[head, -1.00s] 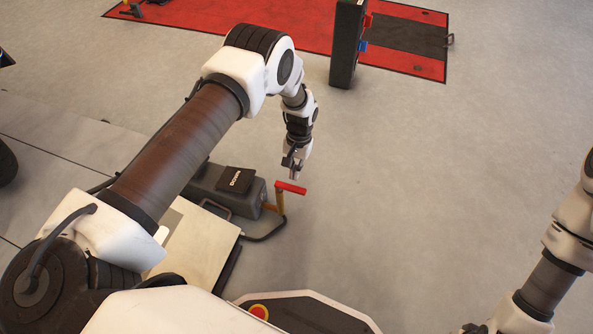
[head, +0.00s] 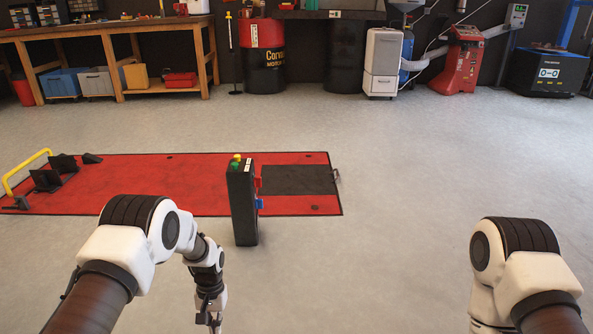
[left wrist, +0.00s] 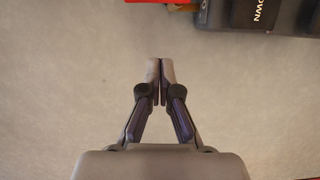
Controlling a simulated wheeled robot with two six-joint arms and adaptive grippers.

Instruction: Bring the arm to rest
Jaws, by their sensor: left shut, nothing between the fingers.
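My left arm comes in from the lower left in the head view, bent at the elbow with its forearm hanging down. My left gripper (head: 213,320) points down near the bottom edge of that view. In the left wrist view the left gripper (left wrist: 160,66) is shut, its two fingertips together with nothing between them, above bare grey floor. My right arm (head: 515,260) shows at the lower right of the head view; its gripper is out of view.
A red lift platform (head: 120,185) lies on the floor ahead, with a dark control post (head: 242,205) at its near edge. In the left wrist view, a red handle (left wrist: 155,2) and a dark grey unit (left wrist: 270,14) are at the top. Open floor lies to the right.

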